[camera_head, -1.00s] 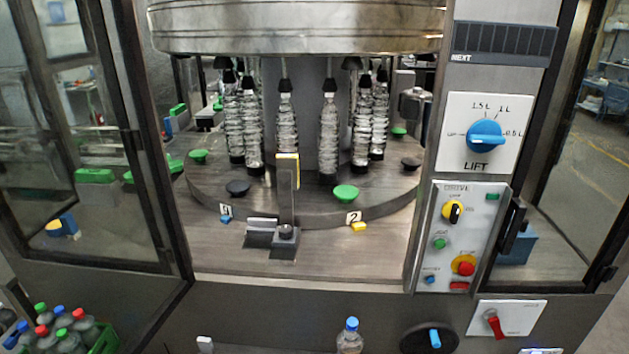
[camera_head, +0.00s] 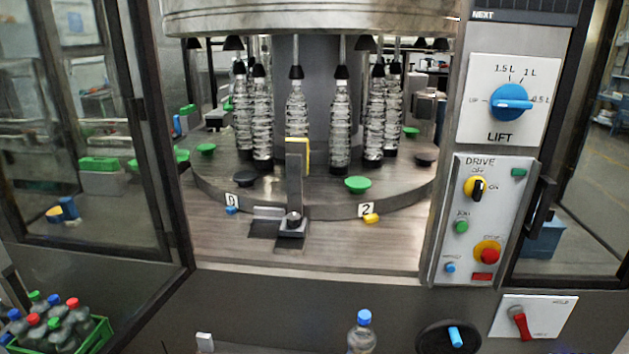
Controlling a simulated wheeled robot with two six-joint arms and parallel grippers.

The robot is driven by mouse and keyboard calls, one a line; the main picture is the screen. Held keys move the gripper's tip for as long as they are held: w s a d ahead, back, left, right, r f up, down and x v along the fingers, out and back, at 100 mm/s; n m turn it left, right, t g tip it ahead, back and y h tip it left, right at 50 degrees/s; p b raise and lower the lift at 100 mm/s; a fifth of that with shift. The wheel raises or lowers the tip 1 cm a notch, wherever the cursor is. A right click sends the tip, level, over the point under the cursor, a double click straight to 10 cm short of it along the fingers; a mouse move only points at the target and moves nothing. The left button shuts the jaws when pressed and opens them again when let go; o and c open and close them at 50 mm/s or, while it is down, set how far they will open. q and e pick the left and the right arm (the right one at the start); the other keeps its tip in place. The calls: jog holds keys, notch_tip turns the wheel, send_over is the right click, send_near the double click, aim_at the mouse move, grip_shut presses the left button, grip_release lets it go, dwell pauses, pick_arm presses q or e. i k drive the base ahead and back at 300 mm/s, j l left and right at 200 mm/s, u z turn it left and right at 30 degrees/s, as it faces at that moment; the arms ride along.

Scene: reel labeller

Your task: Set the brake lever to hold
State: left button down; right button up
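The red brake lever (camera_head: 520,324) sits on a white plate (camera_head: 550,312) at the lower right, below the drive panel. Its arm slants down and slightly right from its upper end. Small print at the plate's upper right seems to read HOLD. A second small label is beside the lever's lower end and is too blurred to read. The lever points down toward that lower label, away from the upper one. Neither of my grippers is in view.
The drive panel (camera_head: 479,250) with knob and buttons is above the plate, the blue LIFT knob (camera_head: 510,101) higher. A black handwheel (camera_head: 432,340) with blue grip is left of the lever.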

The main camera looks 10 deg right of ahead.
aim_at(516, 312)
jog(key=z, duration=1.5)
jog(key=i+l+z, duration=0.6)
jog(key=l, duration=0.2)
